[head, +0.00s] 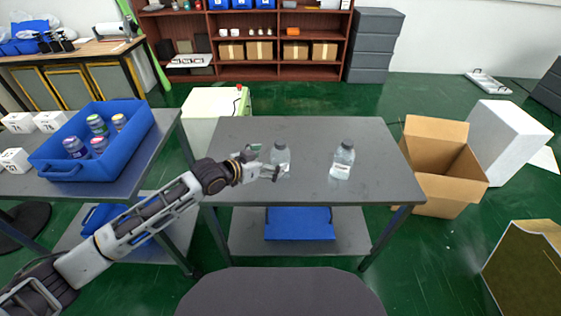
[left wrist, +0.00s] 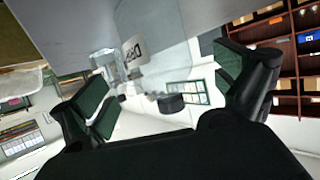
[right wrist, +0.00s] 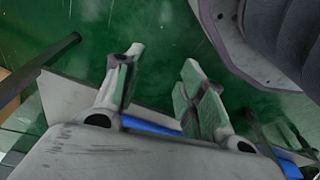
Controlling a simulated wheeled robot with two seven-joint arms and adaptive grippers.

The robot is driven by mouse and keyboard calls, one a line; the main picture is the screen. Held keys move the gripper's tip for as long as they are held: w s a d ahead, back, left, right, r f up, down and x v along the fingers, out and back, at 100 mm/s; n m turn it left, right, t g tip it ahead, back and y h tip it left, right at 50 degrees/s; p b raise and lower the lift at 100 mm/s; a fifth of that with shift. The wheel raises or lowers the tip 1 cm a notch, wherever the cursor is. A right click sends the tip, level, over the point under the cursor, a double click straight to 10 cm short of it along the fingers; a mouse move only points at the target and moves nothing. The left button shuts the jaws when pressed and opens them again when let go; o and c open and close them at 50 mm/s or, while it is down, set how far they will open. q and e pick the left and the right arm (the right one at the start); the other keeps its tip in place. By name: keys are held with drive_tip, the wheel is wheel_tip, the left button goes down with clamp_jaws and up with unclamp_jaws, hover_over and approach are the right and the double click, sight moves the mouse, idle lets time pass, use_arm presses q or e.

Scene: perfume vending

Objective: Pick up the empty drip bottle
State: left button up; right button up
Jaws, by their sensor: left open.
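Two clear bottles stand upright on the grey table (head: 240,133). The left bottle (head: 281,153) is beside my left gripper (head: 266,172), whose fingers reach to its lower left side. The right bottle (head: 342,161) stands apart with a pale label. In the left wrist view my left gripper (left wrist: 165,92) is open, and a see-through bottle (left wrist: 150,75) with a white lettered label shows between its fingers. I cannot tell which bottle is empty. My right gripper (right wrist: 160,78) is open and empty in the right wrist view, and is out of the head view.
A blue bin (head: 65,160) with several bottles stands on the left table. An open cardboard box (head: 440,190) is on the floor to the right. A blue object (head: 300,223) lies on the shelf below the table.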

sight(280, 157)
use_arm(q)
drive_tip(key=shift+w+d+f, duration=0.1)
drive_tip(key=shift+w+d, duration=0.05)
drive_tip(key=shift+d, duration=0.05)
drive_tip(key=shift+w+d+f, duration=0.2)
drive_tip(key=shift+w+d, duration=0.15)
drive_tip(key=shift+b+x, duration=0.45)
drive_tip(key=shift+x, duration=1.45)
use_arm(e)
drive_tip(key=shift+w+a+r, duration=0.1)
drive_tip(key=shift+a+r, duration=0.15)
drive_tip(key=shift+r, duration=0.7)
drive_tip(key=shift+a+r, duration=0.25)
drive_tip(key=shift+r, duration=0.65)
use_arm(q)
drive_tip(key=shift+c, duration=0.2)
drive_tip(key=c, duration=1.1)
drive_tip(key=shift+o, duration=0.2)
